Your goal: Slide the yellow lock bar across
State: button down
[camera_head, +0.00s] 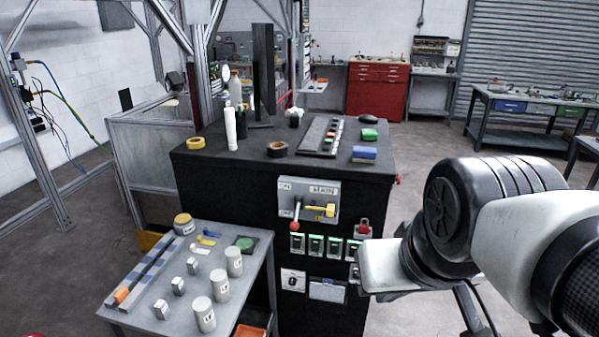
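The yellow lock bar (319,210) sits on a grey panel (315,189) marked MAIN, on the front face of a black cabinet (225,190). It lies roughly level, with a wider yellow end at its right. Left of it is a lever with a red knob (294,226), its knob low, under an ON label. My arm reaches in from the right edge, with its pale end section right of the panel and lower. My gripper's fingers cannot be made out, and nothing of mine touches the bar.
Below the panel is a row of green-lit switches (316,245). A red device (363,228) sticks out right of the panel. A low grey table (215,308) with several jars and blocks stands at the front left. The space before the panel looks clear.

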aim_at(331, 211)
jog(key=i+l+z, duration=0.1)
jog(key=i+z, duration=0.35)
jog(key=i, duration=0.5)
